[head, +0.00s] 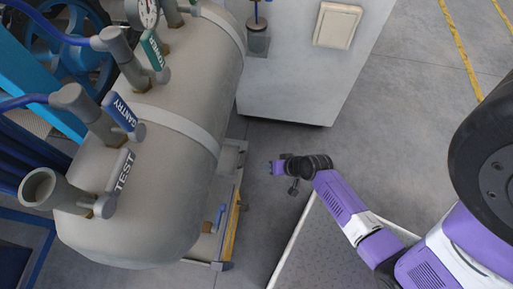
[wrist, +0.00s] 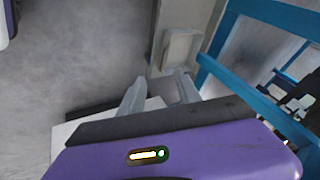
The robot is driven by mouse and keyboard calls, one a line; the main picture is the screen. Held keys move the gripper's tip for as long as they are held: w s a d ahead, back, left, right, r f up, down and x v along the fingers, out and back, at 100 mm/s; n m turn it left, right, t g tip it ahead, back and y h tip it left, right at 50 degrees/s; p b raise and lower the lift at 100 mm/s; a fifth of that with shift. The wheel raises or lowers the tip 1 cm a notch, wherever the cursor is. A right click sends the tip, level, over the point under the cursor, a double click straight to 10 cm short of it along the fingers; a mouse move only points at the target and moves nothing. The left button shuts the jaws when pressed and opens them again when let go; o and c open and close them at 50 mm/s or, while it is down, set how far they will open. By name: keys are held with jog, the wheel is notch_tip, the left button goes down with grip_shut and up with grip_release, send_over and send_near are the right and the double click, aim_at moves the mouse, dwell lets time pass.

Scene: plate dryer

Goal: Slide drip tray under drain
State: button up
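My gripper (head: 278,167) is above the floor between the grey tank and the white cabinet in the head view. In the wrist view its two grey fingers (wrist: 160,82) are spread apart with nothing seen between them. A shallow cream rectangular piece (head: 337,25), likely the drip tray, lies on the white cabinet, well apart from my gripper. A similar pale piece (wrist: 181,48) shows beyond the fingers in the wrist view; I cannot tell if it is the same one. A small blue handle (head: 220,216) shows low beside the tank, and the drain outlet itself is hidden.
The grey tank (head: 160,190) with labelled valve handles fills the left. The white cabinet (head: 295,85) stands at the upper middle. A yellow-edged rail (head: 231,225) runs beside the tank. A dark platform (head: 315,250) is at the bottom.

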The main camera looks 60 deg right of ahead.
jog(key=shift+w+d+f+m+t+y+b, duration=0.15)
jog(key=shift+w+d+f+m+y+b, duration=0.55)
jog(key=shift+w+f+b, duration=2.05)
jog(key=shift+w+d+f+m+t+y+b, duration=0.2)
jog(key=shift+w+d+f+m+y+b, duration=0.45)
jog(key=shift+w+f+b, duration=2.1)
jog(key=shift+w+d+f+m+t+y+b, duration=0.15)
jog(key=shift+w+d+f+m+y+b, duration=0.55)
jog(key=shift+w+f+b, duration=2)
jog(key=shift+s+d+f+n, duration=0.1)
jog(key=shift+s+f+n, duration=0.05)
jog(key=shift+s+f, duration=0.3)
jog(key=shift+s+d+f+n, duration=0.1)
jog(key=shift+s+f, duration=0.1)
jog(key=shift+f, duration=0.3)
grip_shut()
jog(key=shift+a, duration=0.1)
